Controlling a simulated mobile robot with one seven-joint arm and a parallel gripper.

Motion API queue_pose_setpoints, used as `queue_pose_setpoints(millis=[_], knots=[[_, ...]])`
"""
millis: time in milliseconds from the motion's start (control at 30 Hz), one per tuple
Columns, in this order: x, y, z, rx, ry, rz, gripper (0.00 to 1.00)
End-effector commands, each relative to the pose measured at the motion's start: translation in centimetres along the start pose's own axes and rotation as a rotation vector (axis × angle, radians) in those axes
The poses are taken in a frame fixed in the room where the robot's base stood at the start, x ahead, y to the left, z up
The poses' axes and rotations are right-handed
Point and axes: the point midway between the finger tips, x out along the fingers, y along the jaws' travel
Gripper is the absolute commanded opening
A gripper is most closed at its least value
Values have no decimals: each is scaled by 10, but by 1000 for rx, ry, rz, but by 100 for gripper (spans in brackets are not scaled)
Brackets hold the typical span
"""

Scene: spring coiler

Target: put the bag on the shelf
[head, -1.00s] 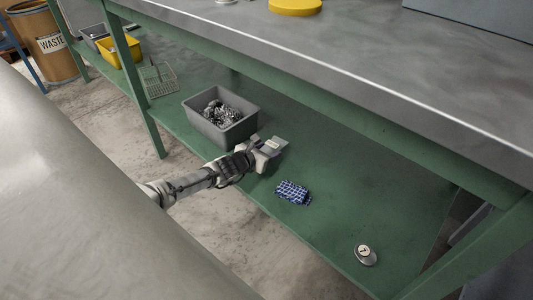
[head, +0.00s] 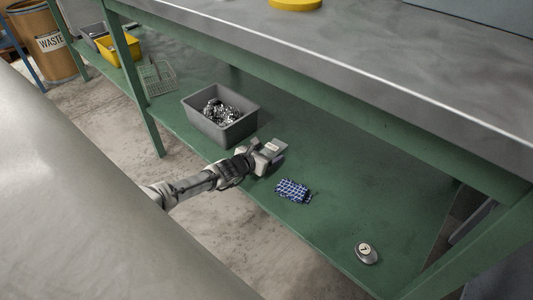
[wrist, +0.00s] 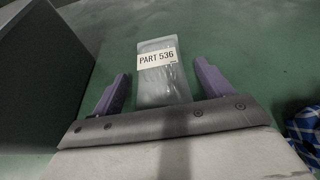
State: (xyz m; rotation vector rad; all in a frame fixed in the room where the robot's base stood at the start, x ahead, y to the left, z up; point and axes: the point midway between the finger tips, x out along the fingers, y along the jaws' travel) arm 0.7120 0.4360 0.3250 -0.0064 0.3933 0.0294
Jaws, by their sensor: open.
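The bag (wrist: 162,88) is a clear plastic pouch with a white label reading PART 536. In the wrist view it lies flat on the green surface, between the two purple fingers of my gripper (wrist: 161,72). The fingers are apart, with a gap on each side of the bag. In the head view the bag (head: 273,146) is a small grey patch with a pale label at the tip of my gripper (head: 268,155), partly hidden by it. The bag is on the green lower shelf (head: 345,190) of the bench.
A grey bin (head: 221,137) with shiny metal parts stands behind my gripper; its wall fills the left of the wrist view. A blue checked cloth (head: 293,190) lies to the right, and a round dial (head: 366,253) farther right. The bench top (head: 380,65) overhangs the shelf.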

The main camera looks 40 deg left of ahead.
Motion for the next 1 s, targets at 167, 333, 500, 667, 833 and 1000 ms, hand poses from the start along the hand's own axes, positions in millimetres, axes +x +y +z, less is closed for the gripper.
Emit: queue_pose_setpoints(millis=[167,333,500,667,833,1000], knots=[[-22,1,5,-2,0,1,78],[-57,2,7,-1,-1,2,78],[-90,1,6,-2,-1,1,78],[-112,0,4,-1,-1,0,78],[-120,0,1,0,-1,-1,78],[-120,0,0,1,-1,-2,78]])
